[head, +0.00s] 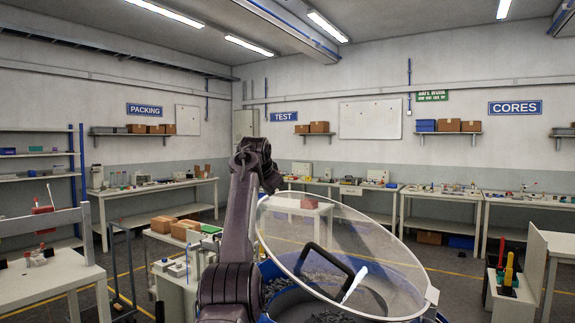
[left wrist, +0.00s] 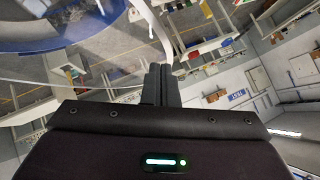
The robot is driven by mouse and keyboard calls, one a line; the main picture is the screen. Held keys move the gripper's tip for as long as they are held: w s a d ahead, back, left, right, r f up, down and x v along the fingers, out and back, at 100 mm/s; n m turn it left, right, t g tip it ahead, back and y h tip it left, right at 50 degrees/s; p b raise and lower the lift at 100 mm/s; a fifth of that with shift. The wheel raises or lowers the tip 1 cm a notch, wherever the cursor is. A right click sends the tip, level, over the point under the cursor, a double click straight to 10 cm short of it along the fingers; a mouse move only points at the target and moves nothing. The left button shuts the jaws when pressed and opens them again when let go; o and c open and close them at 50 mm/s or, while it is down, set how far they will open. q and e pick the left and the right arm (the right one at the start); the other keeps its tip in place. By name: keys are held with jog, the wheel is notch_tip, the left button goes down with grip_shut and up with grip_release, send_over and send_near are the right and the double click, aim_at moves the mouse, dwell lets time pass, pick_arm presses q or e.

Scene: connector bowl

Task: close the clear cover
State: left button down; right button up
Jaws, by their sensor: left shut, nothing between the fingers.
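The clear cover (head: 345,232) is a round transparent disc with a pale rim. It stands tilted open above a blue bowl (head: 270,270), its higher edge toward the left and its lower edge at the right. Dark small parts lie in the bowl, seen partly through the cover. My left gripper (head: 272,183) is raised beside the cover's upper left edge; I cannot tell whether it touches. In the left wrist view its fingers (left wrist: 158,84) are shut and empty, with the cover's pale rim (left wrist: 155,30) just beyond them. My right gripper is not in view.
A black handle (head: 325,262) and a white piece (head: 354,284) show at the bowl, through the cover. A white bench (head: 50,278) stands at the left. Workbenches line the far walls. A cart with boxes (head: 175,226) stands behind my left arm.

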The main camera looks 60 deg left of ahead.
pick_arm(q)
jog(key=s+a+f+h+b, duration=0.1)
jog(key=a+f+b, duration=0.1)
jog(key=f, duration=0.7)
jog(key=s+a+f+n+h+b, duration=0.1)
jog(key=s+a+f+b, duration=0.1)
jog(key=f, duration=0.7)
jog(key=shift+s+a+t, duration=0.15)
jog(key=shift+a+t, duration=0.25)
jog(key=shift+a, duration=0.5)
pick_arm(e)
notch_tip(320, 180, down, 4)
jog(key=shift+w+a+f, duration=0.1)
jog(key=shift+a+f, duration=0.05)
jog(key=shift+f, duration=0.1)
